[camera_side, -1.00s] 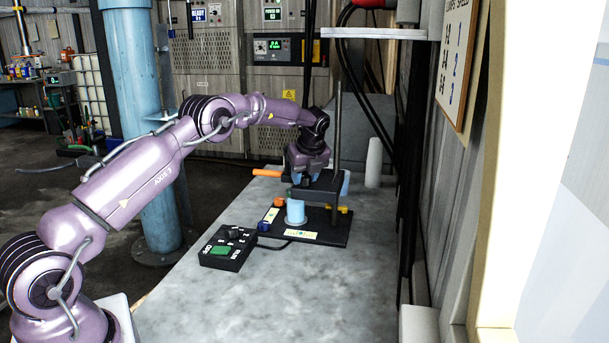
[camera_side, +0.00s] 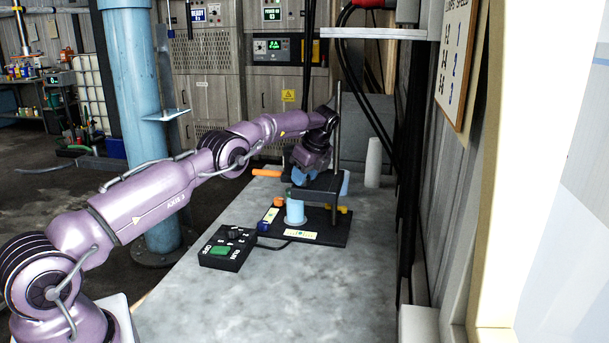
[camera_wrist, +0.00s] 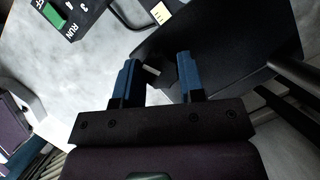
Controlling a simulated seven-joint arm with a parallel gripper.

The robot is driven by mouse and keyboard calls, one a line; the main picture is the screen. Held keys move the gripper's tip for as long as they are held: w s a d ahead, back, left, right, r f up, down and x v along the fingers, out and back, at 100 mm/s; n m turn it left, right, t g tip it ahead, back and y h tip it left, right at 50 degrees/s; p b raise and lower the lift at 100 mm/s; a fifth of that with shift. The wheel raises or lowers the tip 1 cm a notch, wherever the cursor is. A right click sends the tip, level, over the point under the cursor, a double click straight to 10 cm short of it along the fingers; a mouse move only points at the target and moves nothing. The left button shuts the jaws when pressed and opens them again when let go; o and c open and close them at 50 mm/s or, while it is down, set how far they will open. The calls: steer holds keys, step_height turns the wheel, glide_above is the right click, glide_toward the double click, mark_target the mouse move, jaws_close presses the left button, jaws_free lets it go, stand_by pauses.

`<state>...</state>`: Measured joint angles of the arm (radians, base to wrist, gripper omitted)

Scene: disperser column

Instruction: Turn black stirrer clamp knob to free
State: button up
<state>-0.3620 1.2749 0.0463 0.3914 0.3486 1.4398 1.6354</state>
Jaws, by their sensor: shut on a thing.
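The black stirrer clamp knob (camera_wrist: 163,74) shows between my two blue fingers in the wrist view. My gripper (camera_wrist: 158,76) is shut on it, one finger on each side. In the side view my gripper (camera_side: 303,170) is tilted at the black stirrer head (camera_side: 322,188), which sits on an upright dark post (camera_side: 337,120). The knob itself is hard to make out there. An orange handle (camera_side: 267,173) sticks out to the left of the head. A light blue vessel (camera_side: 295,211) stands under the head on the black base (camera_side: 325,236).
A black control box (camera_side: 228,248) with a green button sits on the grey bench (camera_side: 270,300), front left of the base. Orange and yellow parts (camera_side: 342,209) lie on the base. A white cylinder (camera_side: 374,162) stands behind right. The front of the bench is clear.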

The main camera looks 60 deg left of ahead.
steer(key=o, duration=0.9)
steer(key=d+r, duration=0.2)
steer(key=r, duration=0.1)
steer(key=shift+w+d, duration=0.1)
steer(key=shift+w, duration=0.25)
steer(key=w+d, duration=0.1)
steer(key=d, duration=0.6)
steer(key=w+d, duration=0.1)
steer(key=d, duration=0.2)
steer(key=shift+w+d+f, duration=0.1)
steer(key=shift+w+d, duration=0.15)
steer(key=shift+w, duration=0.1)
